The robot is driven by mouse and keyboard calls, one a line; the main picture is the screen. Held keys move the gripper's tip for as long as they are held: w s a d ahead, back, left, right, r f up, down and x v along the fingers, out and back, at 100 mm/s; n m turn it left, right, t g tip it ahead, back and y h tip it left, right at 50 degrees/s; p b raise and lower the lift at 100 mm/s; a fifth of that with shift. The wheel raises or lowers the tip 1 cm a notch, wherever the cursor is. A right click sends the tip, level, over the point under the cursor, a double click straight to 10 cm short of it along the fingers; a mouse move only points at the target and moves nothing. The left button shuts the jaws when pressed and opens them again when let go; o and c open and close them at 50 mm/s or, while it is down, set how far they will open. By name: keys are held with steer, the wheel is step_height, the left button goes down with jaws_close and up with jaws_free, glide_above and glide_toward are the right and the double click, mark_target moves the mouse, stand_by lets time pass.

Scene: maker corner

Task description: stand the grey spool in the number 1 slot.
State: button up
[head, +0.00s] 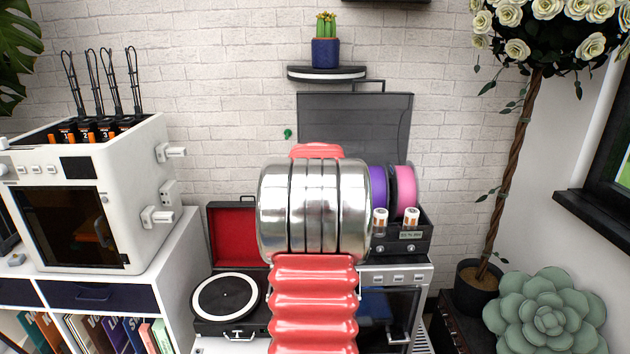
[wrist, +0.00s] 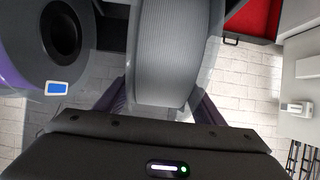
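The grey spool (wrist: 172,52) is in the wrist view, seen edge-on with its grey windings facing the camera. My gripper (wrist: 162,102) has a finger on each side of it and looks shut on it. In the head view my arm hides both the gripper and the grey spool. Orange number tags show in the open top of the white machine (head: 118,168) at the left. The number 1 slot (head: 67,134) is the leftmost one I can read there. The inside of the slots is hidden from this angle.
A dark bin (head: 405,240) holds a purple spool (head: 378,190) and a pink spool (head: 402,190); the purple one is close beside the grey spool in the wrist view (wrist: 62,38). A record player (head: 229,298) with a raised red lid stands left of my arm. Thin black guides rise behind the numbered slots.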

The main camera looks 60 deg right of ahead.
steer(key=shift+o, duration=1.1)
steer(key=shift+f, duration=0.3)
steer(key=shift+s+a+r, duration=0.1)
steer(key=shift+a+r, duration=0.25)
steer(key=v, duration=1.3)
